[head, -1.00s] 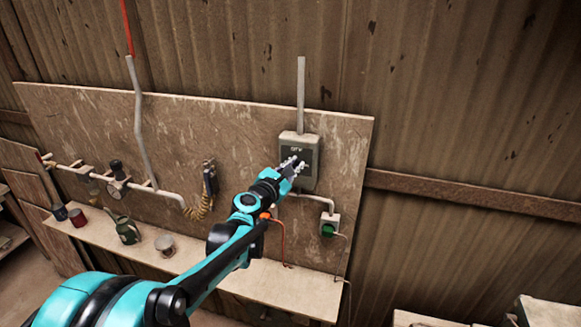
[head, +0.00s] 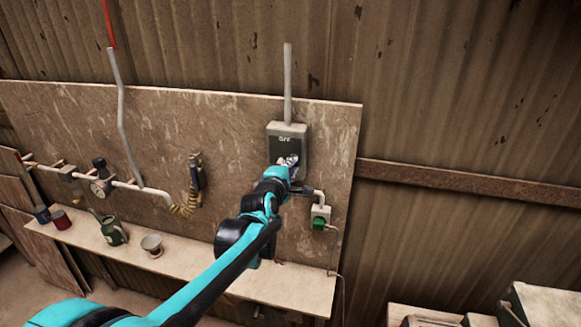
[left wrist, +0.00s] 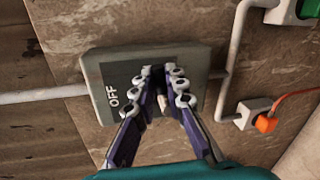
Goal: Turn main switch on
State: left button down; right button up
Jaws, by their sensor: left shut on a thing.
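The main switch box (head: 301,143) is a grey box with a dark face on the wooden wall panel, with a pale conduit rising from its top. Its label reads OFF, and the box also shows in the left wrist view (left wrist: 97,75). My left gripper (head: 287,160) is at the lower part of the box face. In the left wrist view its fingers (left wrist: 164,82) are shut on the switch handle, which is mostly hidden between them. My right gripper is in neither view.
A green socket (head: 319,223) is below right of the box, with an orange plug (left wrist: 265,124) in the wrist view. A shelf (head: 200,264) runs below, holding a green jug (head: 114,231) and cups. A pipe with a gauge (head: 101,186) is at left.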

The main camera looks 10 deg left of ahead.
pick_arm(q)
jog(key=shift+f+m+y+b, duration=0.3)
jog(key=shift+f+m+b, duration=0.15)
jog(key=shift+m, duration=0.45)
jog(key=c, duration=1.6)
grip_release()
jog(key=shift+o, duration=0.2)
jog(key=s+r, duration=0.2)
jog(key=s, duration=0.9)
jog(key=shift+s+a, duration=0.15)
jog(key=shift+s, duration=0.2)
jog(key=shift+r, duration=0.1)
